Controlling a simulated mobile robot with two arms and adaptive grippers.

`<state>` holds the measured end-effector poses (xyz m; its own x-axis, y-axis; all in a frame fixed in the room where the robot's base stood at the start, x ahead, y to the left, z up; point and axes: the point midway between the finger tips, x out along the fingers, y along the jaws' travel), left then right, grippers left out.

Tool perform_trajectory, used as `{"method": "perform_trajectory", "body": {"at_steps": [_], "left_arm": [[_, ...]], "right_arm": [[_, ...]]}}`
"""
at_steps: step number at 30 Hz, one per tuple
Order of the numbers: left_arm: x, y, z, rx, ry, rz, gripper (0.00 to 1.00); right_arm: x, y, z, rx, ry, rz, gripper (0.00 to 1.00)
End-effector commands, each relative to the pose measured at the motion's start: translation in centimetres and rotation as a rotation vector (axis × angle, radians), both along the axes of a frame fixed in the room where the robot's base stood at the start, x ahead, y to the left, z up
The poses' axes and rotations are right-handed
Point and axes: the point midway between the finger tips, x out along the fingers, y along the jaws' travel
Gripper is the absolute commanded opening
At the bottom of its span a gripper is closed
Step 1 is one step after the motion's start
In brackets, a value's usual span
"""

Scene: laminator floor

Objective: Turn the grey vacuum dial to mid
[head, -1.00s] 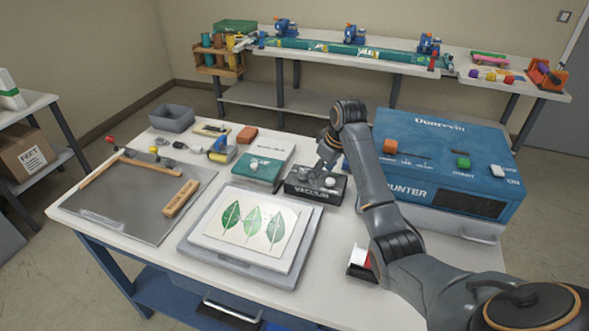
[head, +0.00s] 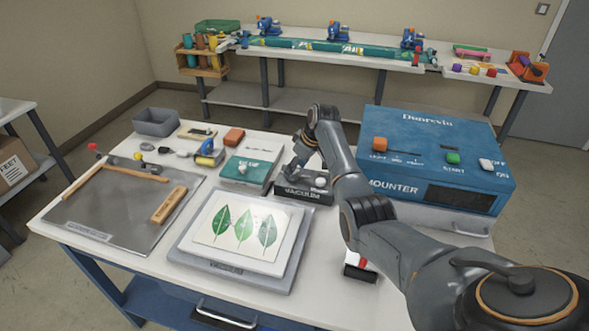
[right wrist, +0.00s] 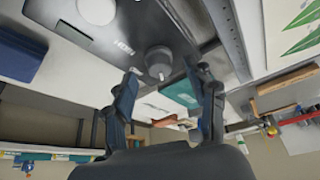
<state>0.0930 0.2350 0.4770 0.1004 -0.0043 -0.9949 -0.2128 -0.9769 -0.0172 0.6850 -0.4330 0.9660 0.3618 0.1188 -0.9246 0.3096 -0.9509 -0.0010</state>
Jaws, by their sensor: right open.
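The black vacuum box (head: 302,191) with its white lettering sits on the table between the leaf print and the blue mounter. My right gripper (head: 289,173) is open above the left end of this box in the head view. In the right wrist view, the round grey vacuum dial (right wrist: 158,62) shows on the dark box top, roughly between the two spread fingertips of my right gripper (right wrist: 165,73). A "HIGH" label is beside it. Contact between fingers and dial cannot be told. In the head view the gripper hides the dial. A pale knob (head: 320,182) shows at the box's right. My left gripper is not in view.
The blue mounter (head: 440,150) stands close to the right of my arm. A teal-covered book (head: 245,172) is left of the box. The leaf print (head: 242,232) on its grey board lies in front. A grey bin (head: 156,123) stands at the back left.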

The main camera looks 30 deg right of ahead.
Motion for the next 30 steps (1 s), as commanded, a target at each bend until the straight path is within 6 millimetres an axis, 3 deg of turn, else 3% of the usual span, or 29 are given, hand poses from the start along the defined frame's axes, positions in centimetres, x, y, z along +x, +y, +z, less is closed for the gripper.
{"method": "perform_trajectory", "body": {"at_steps": [6, 17, 25, 26, 30], "left_arm": [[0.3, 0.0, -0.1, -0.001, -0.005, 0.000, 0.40], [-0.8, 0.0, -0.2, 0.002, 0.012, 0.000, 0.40], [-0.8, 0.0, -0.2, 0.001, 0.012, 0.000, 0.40], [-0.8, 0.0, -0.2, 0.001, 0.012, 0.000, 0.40], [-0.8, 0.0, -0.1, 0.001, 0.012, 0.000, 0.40]], "right_arm": [[0.7, 0.2, -1.7, 0.002, -0.001, -0.001, 0.56], [0.9, 0.3, -2.0, 0.000, -0.002, 0.000, 0.56], [0.8, 0.3, -2.0, -0.001, -0.001, 0.000, 0.05], [0.8, 0.3, -2.0, -0.001, -0.001, 0.000, 0.01], [0.8, 0.3, -2.0, 0.000, -0.001, -0.004, 0.01]]}}
